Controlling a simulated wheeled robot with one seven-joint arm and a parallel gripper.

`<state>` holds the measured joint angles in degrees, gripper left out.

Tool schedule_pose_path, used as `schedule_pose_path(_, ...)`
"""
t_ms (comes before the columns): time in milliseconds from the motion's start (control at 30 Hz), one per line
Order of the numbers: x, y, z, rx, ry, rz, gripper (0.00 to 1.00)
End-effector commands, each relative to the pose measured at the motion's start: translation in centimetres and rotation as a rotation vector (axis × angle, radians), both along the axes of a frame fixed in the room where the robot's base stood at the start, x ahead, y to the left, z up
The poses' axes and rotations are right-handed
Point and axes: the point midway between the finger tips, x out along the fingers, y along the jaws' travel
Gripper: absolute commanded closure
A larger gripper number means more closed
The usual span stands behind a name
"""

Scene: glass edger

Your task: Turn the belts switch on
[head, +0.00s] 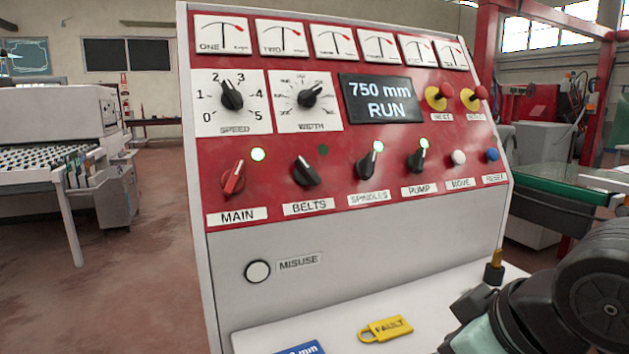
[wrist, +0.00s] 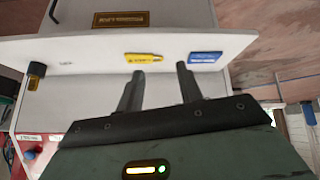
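The belts switch (head: 306,171) is a black rotary knob on the red panel, above the label BELTS. Its handle points up and to the left. The small lamp (head: 323,150) at its upper right is dark. My gripper (wrist: 160,70) shows in the wrist view with its two fingers apart and nothing between them. In the head view, part of my arm shows at the lower right, to the right of and below the belts switch, well apart from it. The fingers cannot be made out there. The wrist view does not show the belts switch.
The main switch (head: 233,178), spindles switch (head: 369,163) and pump switch (head: 418,159) point up-right beside lit lamps. The display (head: 382,98) reads 750 mm RUN. A brass-topped post (head: 496,262) stands near my arm.

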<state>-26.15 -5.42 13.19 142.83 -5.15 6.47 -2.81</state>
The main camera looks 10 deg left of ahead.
Motion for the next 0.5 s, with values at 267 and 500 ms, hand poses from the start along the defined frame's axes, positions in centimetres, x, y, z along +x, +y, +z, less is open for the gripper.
schedule_pose_path(267,7.7,5.2,9.5,0.305,-0.572,0.207,0.64)
schedule_pose_path(500,8.3,6.7,15.0,0.449,-0.823,0.323,0.64)
